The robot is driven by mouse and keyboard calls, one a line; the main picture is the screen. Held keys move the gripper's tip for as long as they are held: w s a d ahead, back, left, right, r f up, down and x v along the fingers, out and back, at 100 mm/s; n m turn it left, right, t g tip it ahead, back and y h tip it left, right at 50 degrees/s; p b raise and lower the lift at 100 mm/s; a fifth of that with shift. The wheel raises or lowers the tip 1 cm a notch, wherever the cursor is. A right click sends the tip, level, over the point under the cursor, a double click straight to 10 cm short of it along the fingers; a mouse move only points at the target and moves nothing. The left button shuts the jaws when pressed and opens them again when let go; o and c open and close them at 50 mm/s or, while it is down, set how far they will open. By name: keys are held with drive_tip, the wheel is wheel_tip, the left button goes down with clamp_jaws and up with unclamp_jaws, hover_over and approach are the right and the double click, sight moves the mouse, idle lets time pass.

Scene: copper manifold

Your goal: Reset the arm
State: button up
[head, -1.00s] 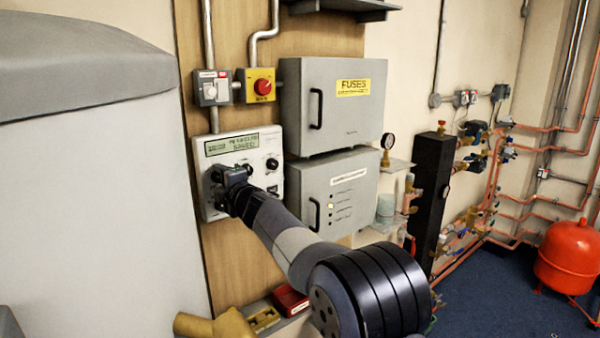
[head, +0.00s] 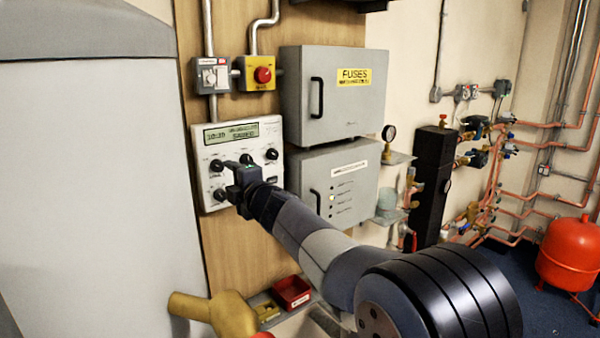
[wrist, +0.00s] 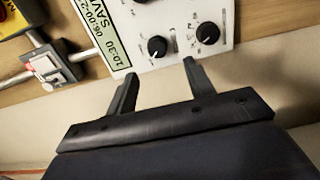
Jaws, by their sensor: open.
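My gripper (wrist: 158,82) is open and empty in the wrist view, its two fingers spread below the knobs of a white control panel. In the head view my gripper (head: 232,172) stands in front of the lower part of that control panel (head: 266,134), hiding some of it. The panel has a lit green display (head: 231,135) and several black knobs, and it also shows in the wrist view (wrist: 182,18). Whether a fingertip touches the panel cannot be told.
Right of the panel are a grey FUSES box (head: 357,107) and a second grey box (head: 366,190). A red stop button (head: 263,74) sits above. A red tray (head: 291,291) lies below. Copper pipes and a red tank (head: 571,255) are farther right.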

sight(219, 165)
drive_tip(key=p+x, duration=0.1)
drive_tip(key=x, duration=0.1)
drive_tip(key=p+x, duration=0.1)
drive_tip(key=x, duration=0.2)
drive_tip(key=p+x, duration=0.1)
drive_tip(key=x, duration=0.1)
drive_tip(key=shift+w+a+r, duration=0.1)
drive_tip(key=shift+w+r, duration=0.05)
drive_tip(key=shift+r, duration=0.1)
drive_tip(key=m, duration=0.3)
drive_tip(key=shift+p, duration=0.4)
drive_tip(key=m+p, duration=0.1)
drive_tip(key=m, duration=0.5)
drive_tip(key=shift+m+p, duration=0.3)
drive_tip(key=shift+p, duration=0.05)
drive_tip(key=m+p, duration=0.1)
drive_tip(key=m, duration=0.3)
drive_tip(key=shift+r+m, duration=0.1)
drive_tip(key=shift+m, duration=2.2)
drive_tip(key=shift+d, duration=0.2)
